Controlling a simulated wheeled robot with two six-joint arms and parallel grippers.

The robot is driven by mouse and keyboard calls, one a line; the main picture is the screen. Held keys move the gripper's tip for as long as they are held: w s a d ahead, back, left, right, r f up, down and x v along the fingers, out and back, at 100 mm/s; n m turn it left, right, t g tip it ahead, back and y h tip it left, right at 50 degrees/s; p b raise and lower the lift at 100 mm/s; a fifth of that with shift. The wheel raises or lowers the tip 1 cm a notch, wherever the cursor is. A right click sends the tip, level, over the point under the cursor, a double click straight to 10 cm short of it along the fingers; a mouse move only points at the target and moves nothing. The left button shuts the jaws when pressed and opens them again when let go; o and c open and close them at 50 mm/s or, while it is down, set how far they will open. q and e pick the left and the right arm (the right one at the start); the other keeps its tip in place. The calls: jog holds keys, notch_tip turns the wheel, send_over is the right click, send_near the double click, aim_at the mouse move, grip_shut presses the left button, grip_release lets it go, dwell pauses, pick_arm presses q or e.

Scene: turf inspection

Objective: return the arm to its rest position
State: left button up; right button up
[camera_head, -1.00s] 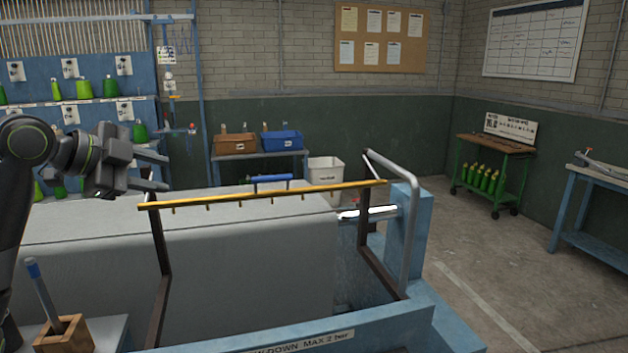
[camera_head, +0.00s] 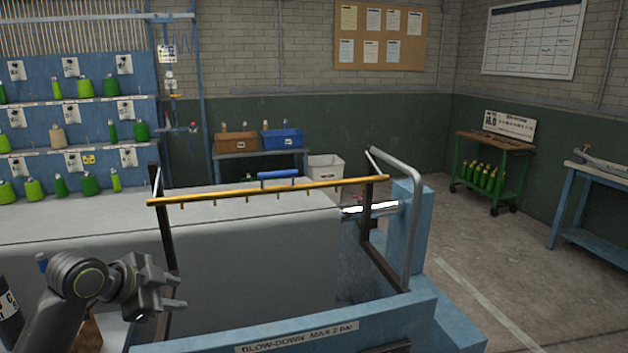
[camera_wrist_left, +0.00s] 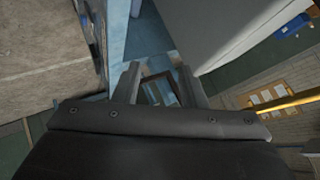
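My left arm comes in at the lower left of the head view, and its gripper (camera_head: 176,308) hangs in front of the grey machine block, near the left dark post of the frame. Its two fingers are apart with nothing visible between them. In the left wrist view the gripper (camera_wrist_left: 159,78) also shows spread, empty fingers, with blue machine parts beyond. My right gripper is out of view.
A wooden block (camera_head: 88,335) is mostly hidden behind my left arm. Floor (camera_head: 500,270) at right is clear.

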pick_arm(q)
jog(key=s+f+n+g+y, duration=0.1)
jog(key=s+f+n, duration=0.2)
jog(key=s+f, duration=0.5)
jog(key=s+f+n+g+y, duration=0.1)
jog(key=s+f+n+y, duration=0.15)
jog(key=s+f, duration=0.65)
jog(key=s+a+f+n+g+y, duration=0.1)
jog(key=s+f+n, duration=0.3)
jog(key=s, duration=0.6)
jog(key=s+a+f+n+g+y, duration=0.15)
jog(key=s+f+n, duration=0.3)
jog(key=s, duration=0.55)
notch_tip(320, 180, down, 25)
jog(key=a+g, duration=0.1)
jog(key=a, duration=0.1)
jog(key=s+d+f+g, duration=0.1)
jog(key=s+f, duration=1.3)
jog(key=f, duration=0.1)
jog(key=shift+s+d, duration=0.25)
jog(key=shift+s, duration=0.1)
